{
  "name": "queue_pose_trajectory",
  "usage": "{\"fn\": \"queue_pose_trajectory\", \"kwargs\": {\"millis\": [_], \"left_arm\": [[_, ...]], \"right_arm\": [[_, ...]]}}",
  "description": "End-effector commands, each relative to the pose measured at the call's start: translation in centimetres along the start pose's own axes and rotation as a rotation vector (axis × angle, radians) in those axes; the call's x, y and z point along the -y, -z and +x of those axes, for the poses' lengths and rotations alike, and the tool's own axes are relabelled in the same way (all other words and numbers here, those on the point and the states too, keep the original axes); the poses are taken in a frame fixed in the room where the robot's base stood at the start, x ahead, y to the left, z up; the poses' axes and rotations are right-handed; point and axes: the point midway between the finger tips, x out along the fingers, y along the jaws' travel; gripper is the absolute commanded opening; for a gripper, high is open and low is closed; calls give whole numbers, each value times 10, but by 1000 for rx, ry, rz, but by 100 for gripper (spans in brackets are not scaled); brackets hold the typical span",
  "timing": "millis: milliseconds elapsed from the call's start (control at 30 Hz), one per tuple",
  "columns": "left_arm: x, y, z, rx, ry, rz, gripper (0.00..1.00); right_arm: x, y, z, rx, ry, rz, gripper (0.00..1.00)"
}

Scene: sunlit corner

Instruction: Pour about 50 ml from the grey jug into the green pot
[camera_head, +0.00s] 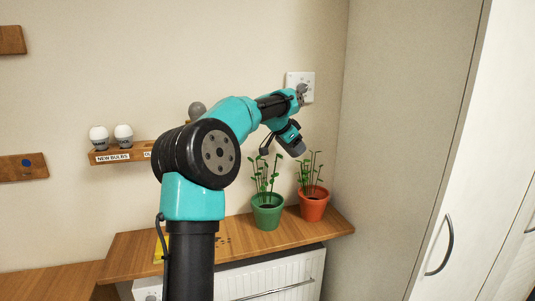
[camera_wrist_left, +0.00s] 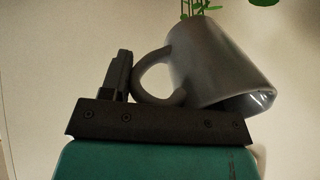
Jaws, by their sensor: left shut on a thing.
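The green pot (camera_head: 267,216) stands upright on the wooden ledge with a leafy plant in it. My left gripper (camera_head: 268,143) is above the pot's plant and holds the grey jug (camera_head: 292,143), which is small and dark in the head view. In the left wrist view the grey jug (camera_wrist_left: 213,62) is clearly tilted, with its handle at the jaw and a shiny rim at the lower right. A dark finger (camera_wrist_left: 119,77) stands beside the handle; the other finger is not clear. No falling liquid is visible. My right gripper is not in view.
An orange pot (camera_head: 314,206) with a similar plant stands close to the right of the green pot. The wooden ledge (camera_head: 320,229) sits above a white radiator (camera_head: 285,274). A bulb shelf (camera_head: 118,157) hangs on the wall, left. A wall switch plate (camera_head: 309,88) is behind my wrist.

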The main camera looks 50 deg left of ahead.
Motion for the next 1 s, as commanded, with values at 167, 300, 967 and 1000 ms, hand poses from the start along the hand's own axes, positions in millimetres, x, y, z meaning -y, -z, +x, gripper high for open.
{"fn": "queue_pose_trajectory", "kwargs": {"millis": [167,300,967,1000], "left_arm": [[0,0,-1,0,1,1,14],[0,2,-1,17,1,6,14],[-1,31,6,313,6,67,14],[-2,33,6,333,6,70,14]], "right_arm": [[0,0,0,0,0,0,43],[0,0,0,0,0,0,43],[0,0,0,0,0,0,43],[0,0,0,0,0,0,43]]}}
